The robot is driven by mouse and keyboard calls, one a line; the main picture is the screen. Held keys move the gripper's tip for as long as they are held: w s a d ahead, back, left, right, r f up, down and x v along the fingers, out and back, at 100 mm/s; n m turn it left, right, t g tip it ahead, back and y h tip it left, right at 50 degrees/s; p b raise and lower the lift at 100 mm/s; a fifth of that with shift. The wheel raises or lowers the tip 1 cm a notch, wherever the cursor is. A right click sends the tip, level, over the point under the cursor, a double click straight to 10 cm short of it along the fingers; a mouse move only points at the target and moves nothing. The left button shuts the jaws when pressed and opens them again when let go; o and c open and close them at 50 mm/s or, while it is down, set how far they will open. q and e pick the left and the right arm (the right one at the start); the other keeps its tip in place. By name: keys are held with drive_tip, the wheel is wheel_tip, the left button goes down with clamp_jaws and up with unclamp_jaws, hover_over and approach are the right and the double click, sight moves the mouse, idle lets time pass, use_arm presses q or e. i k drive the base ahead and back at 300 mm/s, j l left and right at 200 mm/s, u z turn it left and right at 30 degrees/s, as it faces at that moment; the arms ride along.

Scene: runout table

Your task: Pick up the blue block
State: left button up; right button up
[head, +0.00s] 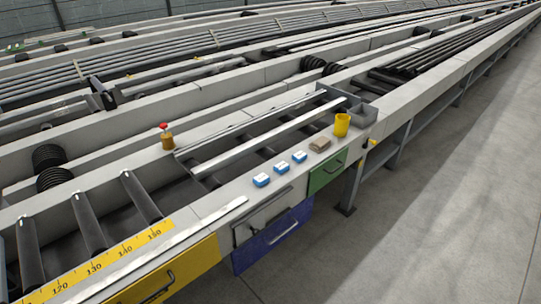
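Three small blue blocks with pale tops lie in a row on the pale front ledge of the runout table (226,198). The left blue block (261,180) is nearest, the middle blue block (281,167) is just beyond it, and the right blue block (300,157) is farthest along. They are apart from each other. The frame does not show which one the task means. Neither of my grippers is in view.
A brown block (320,144), a yellow cup (342,125) and a grey bin (362,114) stand farther right along the ledge. Yellow (185,272), blue (272,240) and green (327,172) drawer fronts are below. A red-topped brown object (167,138) stands behind. The floor at right is clear.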

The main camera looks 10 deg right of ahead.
sight(299, 157)
drive_tip(key=i+l+u, duration=0.25)
drive_tip(key=l, duration=0.15)
drive_tip(key=l+u, duration=0.55)
drive_tip(key=l, duration=0.3)
